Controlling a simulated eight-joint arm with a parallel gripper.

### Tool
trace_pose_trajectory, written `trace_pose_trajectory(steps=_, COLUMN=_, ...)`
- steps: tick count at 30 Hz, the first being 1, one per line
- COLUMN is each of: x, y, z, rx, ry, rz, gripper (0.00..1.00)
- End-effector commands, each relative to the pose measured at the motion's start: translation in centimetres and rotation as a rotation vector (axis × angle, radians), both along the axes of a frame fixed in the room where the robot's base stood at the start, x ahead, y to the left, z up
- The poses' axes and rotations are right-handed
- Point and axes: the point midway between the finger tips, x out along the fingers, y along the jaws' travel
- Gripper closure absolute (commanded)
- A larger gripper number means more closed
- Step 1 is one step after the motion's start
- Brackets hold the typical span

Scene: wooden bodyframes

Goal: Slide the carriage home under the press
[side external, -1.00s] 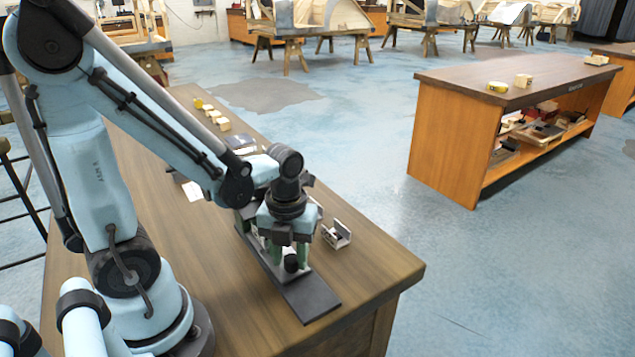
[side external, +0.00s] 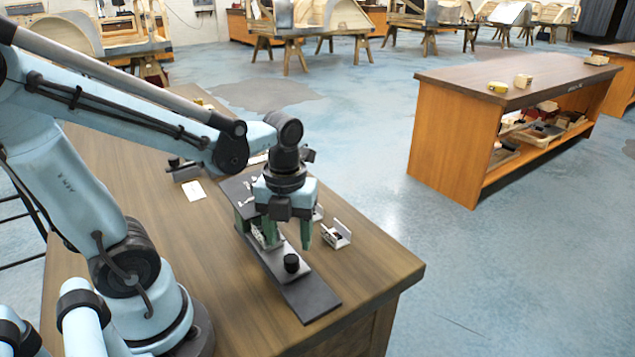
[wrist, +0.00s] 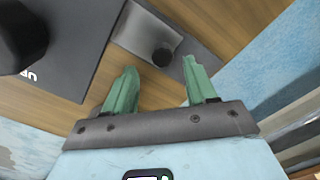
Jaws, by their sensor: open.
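The carriage (side external: 272,256) is a pale metal plate with a black knob (side external: 291,263), lying on a dark flat rail (side external: 312,298) along the bench. In the wrist view, the carriage (wrist: 150,36) and its knob (wrist: 162,57) show just beyond the fingers. My gripper (side external: 288,243) is open and empty, its green fingers pointing down above and behind the knob. Its fingertips (wrist: 160,67) are spread wide in the wrist view. A dark panel with white lettering (side external: 238,187), perhaps part of the press, stands behind the gripper, which partly hides the far end of the rail.
A small metal bracket (side external: 338,234) sits right of the rail. A white card (side external: 194,190) and a small fixture with a black knob (side external: 183,169) lie farther back left. The bench (side external: 185,260) is clear at front left.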

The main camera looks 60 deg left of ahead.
Motion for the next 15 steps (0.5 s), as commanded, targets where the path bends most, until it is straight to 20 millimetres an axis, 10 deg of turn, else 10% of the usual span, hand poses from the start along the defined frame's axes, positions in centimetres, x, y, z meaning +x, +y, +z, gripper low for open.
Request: trace_pose_trajectory(steps=15, x=0.0, y=0.0, z=6.0, rx=0.001, ry=-0.001, rz=0.001, gripper=0.44)
